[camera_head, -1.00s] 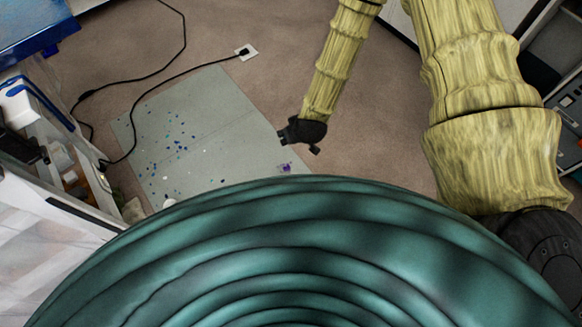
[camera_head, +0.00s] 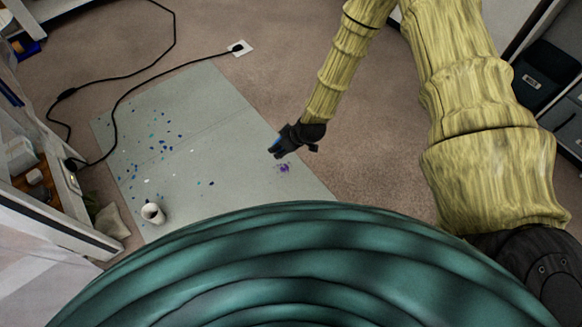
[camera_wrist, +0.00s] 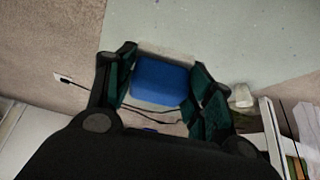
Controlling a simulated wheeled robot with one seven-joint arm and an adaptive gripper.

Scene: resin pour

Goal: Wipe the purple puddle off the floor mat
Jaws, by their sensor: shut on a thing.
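The grey floor mat (camera_head: 225,115) lies on the brown carpet; part of it also shows in the wrist view (camera_wrist: 235,35). The small purple puddle (camera_head: 284,168) is on the mat near its right edge. My gripper (camera_head: 274,150) is above the mat, just up and left of the puddle in the head view. It is shut on a blue block (camera_wrist: 160,82), perhaps a sponge, which sits between the two fingers in the wrist view. The puddle cannot be made out in the wrist view. I cannot tell whether the block touches the mat.
Several blue and teal spots (camera_head: 162,142) dot the mat's left half. A white cup (camera_head: 153,213) lies near its lower left. A cluttered shelf unit (camera_head: 50,185) stands left.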

